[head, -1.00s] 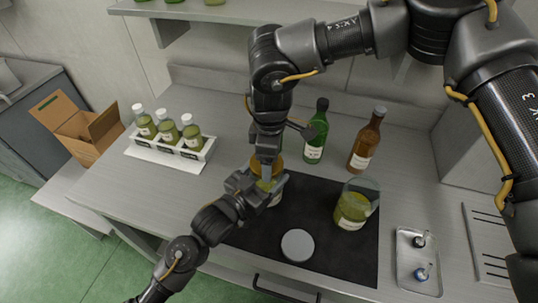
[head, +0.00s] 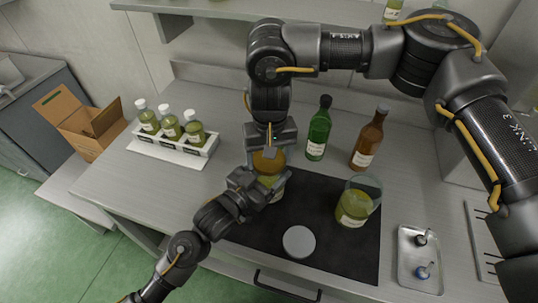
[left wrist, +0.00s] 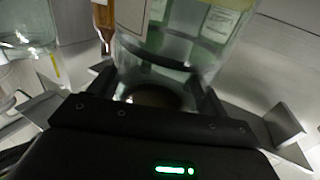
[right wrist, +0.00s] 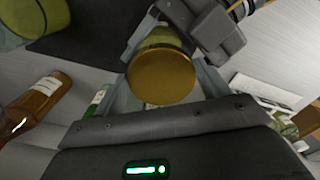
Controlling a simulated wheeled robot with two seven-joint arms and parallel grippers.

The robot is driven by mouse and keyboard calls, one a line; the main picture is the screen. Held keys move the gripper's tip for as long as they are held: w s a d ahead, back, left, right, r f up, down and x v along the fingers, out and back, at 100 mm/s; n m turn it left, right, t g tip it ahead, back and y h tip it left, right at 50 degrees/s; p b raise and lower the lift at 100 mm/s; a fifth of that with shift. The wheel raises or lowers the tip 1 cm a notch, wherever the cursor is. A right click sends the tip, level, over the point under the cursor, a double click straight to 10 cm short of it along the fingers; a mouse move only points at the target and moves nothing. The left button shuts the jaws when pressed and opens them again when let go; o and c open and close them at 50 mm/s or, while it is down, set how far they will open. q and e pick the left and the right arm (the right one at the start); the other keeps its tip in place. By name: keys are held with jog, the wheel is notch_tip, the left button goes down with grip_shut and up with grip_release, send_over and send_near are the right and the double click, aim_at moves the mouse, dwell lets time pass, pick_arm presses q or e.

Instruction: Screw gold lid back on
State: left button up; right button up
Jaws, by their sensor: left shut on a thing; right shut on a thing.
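The gold lid (head: 268,160) sits at the top of a glass jar (head: 275,183) with yellow-green contents, at the mat's back left. My right gripper (head: 270,150) comes from above and is shut on the lid's sides. The right wrist view shows the lid's flat gold top (right wrist: 160,77) between the fingers, with the jar (right wrist: 163,38) behind it. My left gripper (head: 262,186) is shut on the jar's body from the front left. The left wrist view shows the jar's clear glass (left wrist: 165,45) between its fingers. The lid's threads are hidden.
A second glass jar (head: 354,203) stands on the dark mat (head: 330,245), beside a pale round lid (head: 299,241). Green (head: 318,128) and brown (head: 368,140) bottles stand behind. A metal tray (head: 420,262) is right; a white bottle rack (head: 172,148) is left.

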jog(key=o, duration=1)
jog(key=shift+c, duration=0.2)
jog(key=shift+r, duration=2.3)
jog(key=shift+c, duration=0.2)
